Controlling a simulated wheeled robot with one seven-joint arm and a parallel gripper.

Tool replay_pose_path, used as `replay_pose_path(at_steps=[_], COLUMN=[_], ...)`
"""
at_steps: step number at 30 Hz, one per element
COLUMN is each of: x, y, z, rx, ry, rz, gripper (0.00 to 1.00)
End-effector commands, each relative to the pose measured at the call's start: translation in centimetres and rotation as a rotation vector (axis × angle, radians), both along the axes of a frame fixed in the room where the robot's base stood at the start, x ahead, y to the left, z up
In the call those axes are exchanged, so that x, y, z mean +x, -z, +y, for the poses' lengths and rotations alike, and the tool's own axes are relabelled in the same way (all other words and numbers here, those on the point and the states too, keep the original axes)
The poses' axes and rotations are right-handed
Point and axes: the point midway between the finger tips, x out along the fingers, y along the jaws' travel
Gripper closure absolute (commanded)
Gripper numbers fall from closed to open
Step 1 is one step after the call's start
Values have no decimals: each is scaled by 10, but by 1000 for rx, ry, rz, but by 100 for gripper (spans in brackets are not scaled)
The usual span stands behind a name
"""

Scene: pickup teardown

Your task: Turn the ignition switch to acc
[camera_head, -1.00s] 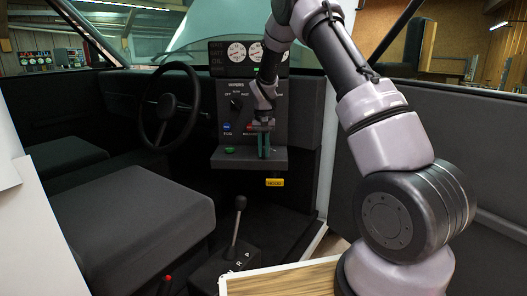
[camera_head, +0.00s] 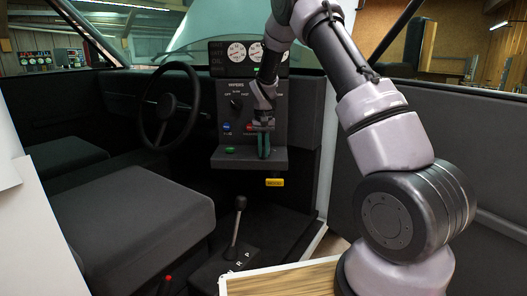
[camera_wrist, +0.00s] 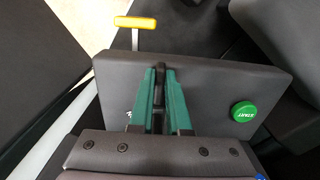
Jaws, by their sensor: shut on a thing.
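My gripper (camera_head: 264,146) points down at the dark ledge (camera_head: 228,161) below the dashboard panel. In the wrist view, its two green fingers (camera_wrist: 160,80) are shut on a narrow dark piece, the ignition switch (camera_wrist: 158,97), which stands up from the ledge. The fingers and their shadow hide most of the switch. A white marking beside the left finger is mostly covered, so I cannot read which position the switch is at. The green START button (camera_wrist: 244,112) is on the same ledge, right of the fingers in the wrist view, and shows in the head view (camera_head: 230,150).
A yellow HOOD handle (camera_head: 274,182) hangs under the ledge. A steering wheel (camera_head: 167,107) is at the left. The wiper knob (camera_head: 236,103) and the blue button (camera_head: 226,127) are on the panel close to my gripper. A gear lever (camera_head: 238,222) rises from the floor.

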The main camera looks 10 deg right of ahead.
Motion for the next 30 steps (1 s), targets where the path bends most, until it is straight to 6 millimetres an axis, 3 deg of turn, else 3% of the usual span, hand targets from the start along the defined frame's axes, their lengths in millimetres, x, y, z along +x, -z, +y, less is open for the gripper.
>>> replay_pose_path(at_steps=[14,30], x=[2,8], y=[-1,-1], z=[3,16], rx=[0,0], ry=[47,291], rz=[-2,-3], gripper=[100,100])
